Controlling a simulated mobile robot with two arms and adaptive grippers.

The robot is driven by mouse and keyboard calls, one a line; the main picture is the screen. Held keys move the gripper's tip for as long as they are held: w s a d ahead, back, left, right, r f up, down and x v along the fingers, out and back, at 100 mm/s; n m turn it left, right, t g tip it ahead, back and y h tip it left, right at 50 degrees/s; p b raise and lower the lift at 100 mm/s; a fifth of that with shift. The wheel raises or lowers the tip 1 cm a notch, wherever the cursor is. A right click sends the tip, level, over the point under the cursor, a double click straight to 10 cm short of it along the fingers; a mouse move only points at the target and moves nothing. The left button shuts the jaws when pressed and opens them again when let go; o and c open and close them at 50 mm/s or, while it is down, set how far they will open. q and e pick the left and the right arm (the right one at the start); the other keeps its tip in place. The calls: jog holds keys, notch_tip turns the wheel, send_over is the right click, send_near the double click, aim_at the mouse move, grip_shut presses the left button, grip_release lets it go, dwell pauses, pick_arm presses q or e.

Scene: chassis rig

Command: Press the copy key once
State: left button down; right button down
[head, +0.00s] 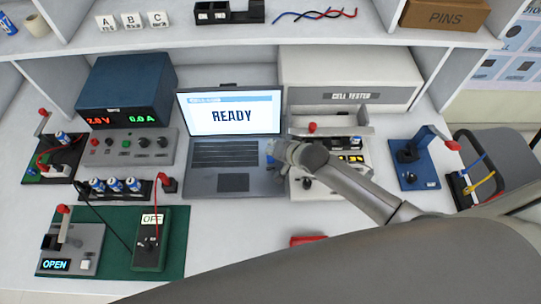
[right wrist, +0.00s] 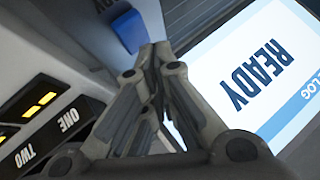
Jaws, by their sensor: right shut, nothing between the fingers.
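The laptop (head: 234,182) stands open at the middle of the bench; its screen (head: 232,115) reads READY under a blue header, and it also shows at the right in the right wrist view (right wrist: 262,75). My right gripper (head: 278,152) is shut and empty, over the gap between the laptop's right edge and the tester. A small blue block (right wrist: 129,31) lies just beyond the fingertips in the right wrist view; I cannot tell whether it is the copy key or whether the fingers touch it. No key label is readable. My left gripper is not in view.
The cell tester (head: 348,97) and a lit panel marked ONE and TWO (right wrist: 45,125) are close by the right gripper. A blue power supply (head: 125,90) stands left, a green mat (head: 115,222) front left, a blue lever press (head: 412,165) right.

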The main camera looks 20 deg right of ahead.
jog(key=shift+f, duration=0.35)
jog(key=shift+f, duration=0.5)
dwell(0.7)
jog(key=shift+s+r+p, duration=0.1)
jog(key=shift+r+p, duration=0.8)
jog(key=shift+r, duration=0.05)
notch_tip(320, 180, up, 5)
jog(key=p, duration=0.5)
dwell(0.8)
